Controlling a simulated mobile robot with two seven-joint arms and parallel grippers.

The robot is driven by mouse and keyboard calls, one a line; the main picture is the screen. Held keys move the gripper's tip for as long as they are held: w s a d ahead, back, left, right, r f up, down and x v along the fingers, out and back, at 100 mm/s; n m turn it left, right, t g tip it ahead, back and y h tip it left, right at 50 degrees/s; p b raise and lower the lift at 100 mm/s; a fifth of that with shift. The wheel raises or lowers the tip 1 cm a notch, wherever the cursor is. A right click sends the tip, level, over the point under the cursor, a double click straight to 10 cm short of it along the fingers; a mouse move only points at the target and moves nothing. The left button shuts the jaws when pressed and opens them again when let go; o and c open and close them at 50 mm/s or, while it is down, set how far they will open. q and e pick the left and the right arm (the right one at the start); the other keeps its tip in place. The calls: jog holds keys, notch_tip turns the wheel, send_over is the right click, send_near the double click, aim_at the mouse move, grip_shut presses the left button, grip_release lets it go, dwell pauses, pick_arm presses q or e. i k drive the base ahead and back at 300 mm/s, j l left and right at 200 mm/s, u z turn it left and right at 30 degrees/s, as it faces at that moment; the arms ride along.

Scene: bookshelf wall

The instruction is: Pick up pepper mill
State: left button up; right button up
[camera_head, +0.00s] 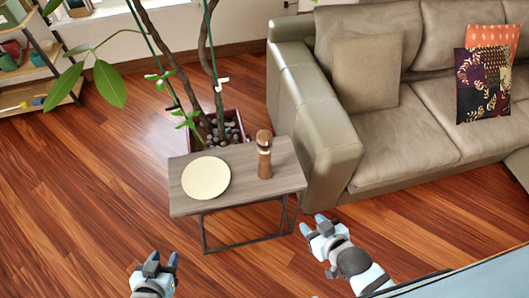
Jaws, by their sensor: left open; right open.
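The pepper mill (264,160) is brown wood with a darker round top and a pale band below it. It stands upright on a small grey-wood side table (240,195), right of a cream plate (206,178). My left gripper (161,258) is open and empty at the bottom, in front of the table and left of the mill. My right gripper (312,224) is open and empty, near the table's front right corner in the picture. Neither gripper touches the mill.
A beige leather sofa (315,125) stands close at the table's right. A potted plant (215,130) rises behind the table, its leaves spreading left. A shelf (40,75) stands at the far left. A dark-edged surface (470,280) fills the lower right corner. Wood floor is clear at left.

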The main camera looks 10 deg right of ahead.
aim_at(263, 169)
jog(key=l+u, duration=0.15)
jog(key=u, duration=0.25)
jog(key=l+u, duration=0.15)
jog(key=u, duration=0.3)
jog(key=l+u, duration=0.15)
jog(key=u, duration=0.25)
jog(key=l+u, duration=0.2)
jog(key=u, duration=0.25)
jog(key=k+l+u, duration=0.15)
jog(key=l, duration=0.2)
jog(key=l+u, duration=0.2)
jog(key=k+l+u, duration=0.15)
jog(key=l, duration=0.25)
jog(key=k, duration=0.05)
